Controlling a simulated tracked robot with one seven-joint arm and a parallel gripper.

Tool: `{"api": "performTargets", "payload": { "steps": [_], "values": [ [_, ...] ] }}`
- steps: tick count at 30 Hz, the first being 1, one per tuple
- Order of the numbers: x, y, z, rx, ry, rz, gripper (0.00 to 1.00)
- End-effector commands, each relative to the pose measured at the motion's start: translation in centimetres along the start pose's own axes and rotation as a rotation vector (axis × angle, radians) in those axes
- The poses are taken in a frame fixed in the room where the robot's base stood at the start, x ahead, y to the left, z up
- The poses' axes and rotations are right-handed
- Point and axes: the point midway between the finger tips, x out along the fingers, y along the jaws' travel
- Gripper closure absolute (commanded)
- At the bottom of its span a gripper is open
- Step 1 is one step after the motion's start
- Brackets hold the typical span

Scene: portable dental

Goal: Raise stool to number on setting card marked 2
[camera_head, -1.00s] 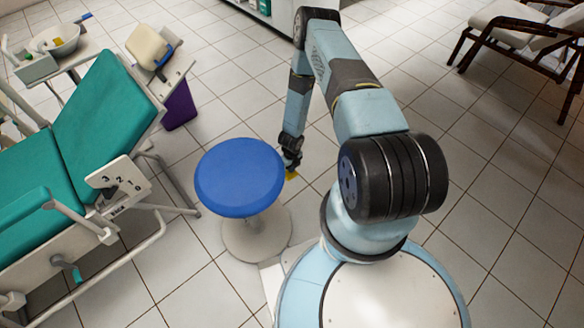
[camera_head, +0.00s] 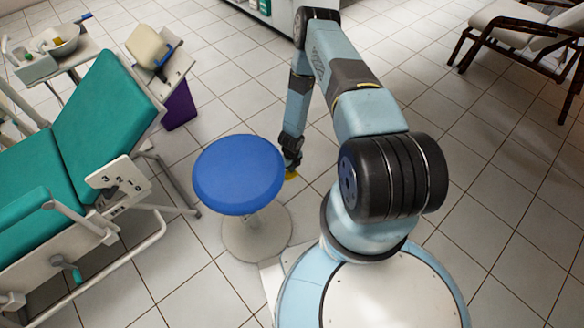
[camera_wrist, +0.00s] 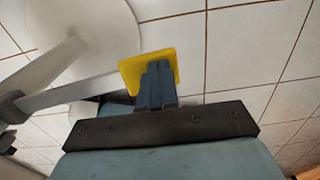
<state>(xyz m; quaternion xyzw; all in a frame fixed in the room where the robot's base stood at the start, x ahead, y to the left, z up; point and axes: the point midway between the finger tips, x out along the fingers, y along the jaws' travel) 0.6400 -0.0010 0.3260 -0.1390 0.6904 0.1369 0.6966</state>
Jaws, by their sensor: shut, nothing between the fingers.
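The stool has a round blue seat (camera_head: 238,174) on a pale column above a round grey base (camera_head: 268,240). A yellow paddle (camera_head: 291,175) shows just right of the seat in the head view. In the wrist view, the paddle (camera_wrist: 129,72) sits at the end of a grey lever rod (camera_wrist: 70,93) that runs to the stool's column (camera_wrist: 42,68). My gripper (camera_wrist: 157,66) is shut and empty, its fingertips overlapping the paddle; I cannot tell how firmly they touch. My gripper (camera_head: 291,165) is partly hidden in the head view. The setting card (camera_head: 118,178) carries several printed numbers.
A teal dental chair (camera_head: 105,110) with a metal frame stands left of the stool. A purple bin (camera_head: 179,105) is behind the stool. An armchair (camera_head: 510,35) is at the far right. Tiled floor is clear in front of the stool.

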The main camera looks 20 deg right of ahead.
Motion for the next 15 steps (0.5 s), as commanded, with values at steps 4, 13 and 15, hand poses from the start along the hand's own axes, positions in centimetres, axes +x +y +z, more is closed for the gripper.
{"api": "performTargets", "payload": {
  "steps": [4,13,15],
  "values": [
    [0.57,0.12,-0.62,0.000,0.009,0.001,1.00],
    [0.47,0.11,-0.62,0.000,0.009,0.001,1.00],
    [0.19,0.07,-0.61,0.000,0.008,0.001,1.00]
  ]
}}
